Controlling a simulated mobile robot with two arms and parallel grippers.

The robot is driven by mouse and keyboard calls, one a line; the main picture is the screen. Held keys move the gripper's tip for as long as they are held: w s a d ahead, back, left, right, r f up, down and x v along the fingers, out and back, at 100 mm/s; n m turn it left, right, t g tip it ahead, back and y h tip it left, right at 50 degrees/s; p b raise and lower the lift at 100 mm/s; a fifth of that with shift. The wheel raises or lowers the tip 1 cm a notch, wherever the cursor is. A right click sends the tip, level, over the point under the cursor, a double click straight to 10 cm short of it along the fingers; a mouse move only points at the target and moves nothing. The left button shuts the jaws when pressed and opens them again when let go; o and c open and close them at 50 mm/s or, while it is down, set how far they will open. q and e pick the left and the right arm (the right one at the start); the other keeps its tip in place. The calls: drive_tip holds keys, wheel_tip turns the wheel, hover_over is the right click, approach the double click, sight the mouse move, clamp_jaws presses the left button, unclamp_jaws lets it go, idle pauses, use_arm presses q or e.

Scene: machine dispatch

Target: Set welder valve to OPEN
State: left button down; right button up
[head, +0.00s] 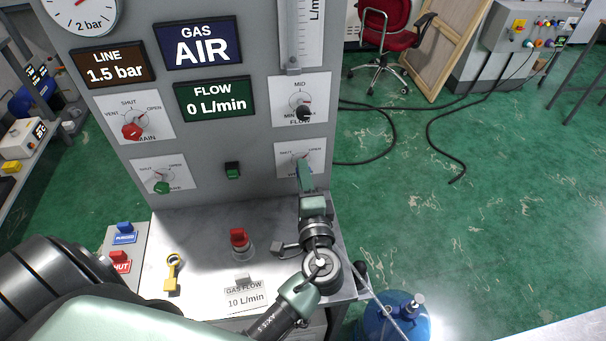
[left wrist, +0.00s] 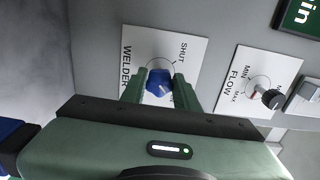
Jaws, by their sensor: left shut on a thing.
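The welder valve is a blue knob (left wrist: 158,80) on a white plate (left wrist: 190,52) marked WELDER, with SHUT readable and the OPEN label mostly covered in the left wrist view. My left gripper (left wrist: 160,90) has a finger on either side of the knob and is shut on it. In the head view the same plate (head: 286,150) is at the lower right of the grey panel, and my left gripper (head: 304,174) reaches up to it and hides the knob. I cannot tell the knob's exact pointer angle. My right gripper is not in view.
Above is the black FLOW knob (head: 303,113). The red MAIN knob (head: 132,131) and a green-knobbed valve (head: 162,187) are at left. Displays read AIR and 0 L/min. A red knob (head: 239,238) and yellow key-like piece (head: 173,270) are on the ledge. A blue cylinder (head: 390,318) stands at right.

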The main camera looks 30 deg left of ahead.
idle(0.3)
use_arm(q)
drive_tip(key=c, duration=1.1)
unclamp_jaws()
drive_tip(key=shift+o, duration=0.2)
drive_tip(key=shift+d, duration=0.1)
drive_tip(key=b+v, duration=0.3)
drive_tip(key=v, duration=0.5)
drive_tip(key=shift+w, duration=0.1)
